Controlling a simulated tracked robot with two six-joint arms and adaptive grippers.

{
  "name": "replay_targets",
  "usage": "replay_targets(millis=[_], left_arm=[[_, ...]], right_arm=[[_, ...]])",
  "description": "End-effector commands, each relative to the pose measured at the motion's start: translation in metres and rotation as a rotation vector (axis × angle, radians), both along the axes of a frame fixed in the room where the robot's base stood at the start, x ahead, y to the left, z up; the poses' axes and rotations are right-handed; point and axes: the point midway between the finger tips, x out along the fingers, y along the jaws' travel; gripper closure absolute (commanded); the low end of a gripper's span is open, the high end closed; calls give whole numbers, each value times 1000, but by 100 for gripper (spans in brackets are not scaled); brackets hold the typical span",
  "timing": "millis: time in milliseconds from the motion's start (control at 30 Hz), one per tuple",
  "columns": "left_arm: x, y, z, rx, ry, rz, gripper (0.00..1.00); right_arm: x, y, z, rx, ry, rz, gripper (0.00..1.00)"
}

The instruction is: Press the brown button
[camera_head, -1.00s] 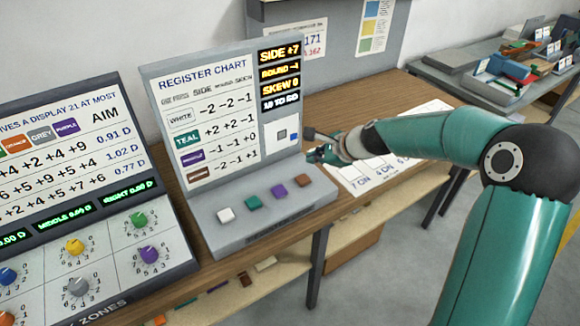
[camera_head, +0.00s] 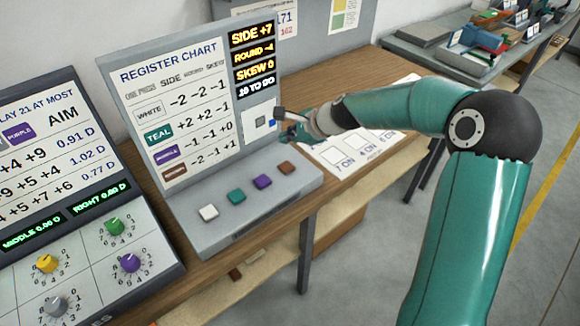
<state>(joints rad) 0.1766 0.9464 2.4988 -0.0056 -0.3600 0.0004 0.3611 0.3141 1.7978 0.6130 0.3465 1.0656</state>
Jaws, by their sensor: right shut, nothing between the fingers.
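The brown button (camera_head: 286,168) is the rightmost in a row on the sloped front of the grey register unit (camera_head: 230,240). To its left are the purple button (camera_head: 262,182), the teal button (camera_head: 236,196) and the white button (camera_head: 208,212). My right gripper (camera_head: 284,127) is shut and empty, at the right edge of the unit's upright panel, above and behind the brown button in the picture. It is apart from the button. Its fingertips are small and partly hard to make out. My left gripper is out of view.
The register chart panel (camera_head: 180,108) stands behind the buttons, with a lit display (camera_head: 252,60) at its upper right. A dial console (camera_head: 150,290) stands at the left. A printed sheet (camera_head: 345,150) lies on the wooden table right of the unit. A cluttered bench is at the back right.

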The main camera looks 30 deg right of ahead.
Motion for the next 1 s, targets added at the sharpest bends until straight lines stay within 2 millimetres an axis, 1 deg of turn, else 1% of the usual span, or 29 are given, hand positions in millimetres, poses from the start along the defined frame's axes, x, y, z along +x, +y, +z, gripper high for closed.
replay_targets(millis=[33,300,500,667,1000], left_arm=[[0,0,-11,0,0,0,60],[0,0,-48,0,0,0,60],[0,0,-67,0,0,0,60],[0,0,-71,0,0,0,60],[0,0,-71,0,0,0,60]], right_arm=[[0,0,-12,0,1,1,100],[0,1,-49,0,1,1,100],[0,1,-69,0,1,1,100],[0,1,-74,0,1,1,100],[0,1,-74,0,1,1,100]])
